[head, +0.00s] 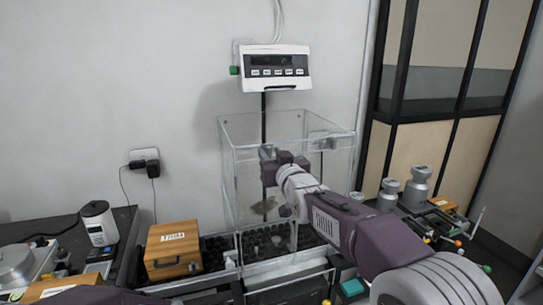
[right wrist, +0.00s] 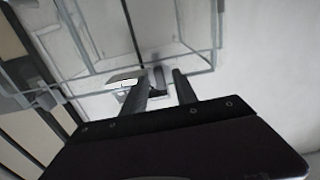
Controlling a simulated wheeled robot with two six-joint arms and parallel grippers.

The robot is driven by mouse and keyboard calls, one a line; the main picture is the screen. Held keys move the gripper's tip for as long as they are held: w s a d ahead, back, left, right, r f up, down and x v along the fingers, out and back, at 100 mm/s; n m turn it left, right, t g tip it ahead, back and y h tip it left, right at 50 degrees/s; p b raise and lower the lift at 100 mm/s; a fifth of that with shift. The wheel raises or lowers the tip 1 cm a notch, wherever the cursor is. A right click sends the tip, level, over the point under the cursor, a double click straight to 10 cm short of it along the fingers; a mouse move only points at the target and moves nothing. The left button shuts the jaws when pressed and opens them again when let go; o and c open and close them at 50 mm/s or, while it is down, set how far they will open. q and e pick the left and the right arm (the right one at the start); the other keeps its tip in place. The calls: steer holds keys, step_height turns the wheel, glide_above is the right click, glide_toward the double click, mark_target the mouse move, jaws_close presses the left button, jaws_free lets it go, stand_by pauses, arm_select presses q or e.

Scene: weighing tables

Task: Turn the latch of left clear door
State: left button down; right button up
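The clear enclosure (head: 240,185) stands on the table at the middle of the head view, with thin see-through walls and doors. My right gripper (head: 267,152) is at its upper front, level with a small grey latch-like piece close to the fingers; the arm hides part of the front. In the right wrist view the two dark fingers (right wrist: 167,78) are apart, with a gap between them. A pale latch-like plate (right wrist: 125,82) shows just left of them. I cannot tell whether the fingers touch the latch. My left gripper is not seen; only purple arm casing shows at the lower left.
A wooden box (head: 172,250) and a white device (head: 98,222) stand at left. Metal weights (head: 418,187) stand at right beside my right arm. Dark cups fill the tray under the enclosure.

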steer(key=shift+s+f, duration=0.1)
steer(key=shift+s, duration=0.05)
steer(key=b+v, duration=0.2)
steer(key=v, duration=0.6)
steer(key=shift+s+d+b, duration=0.15)
steer(key=shift+s+b, duration=0.15)
steer(key=shift+s, duration=0.05)
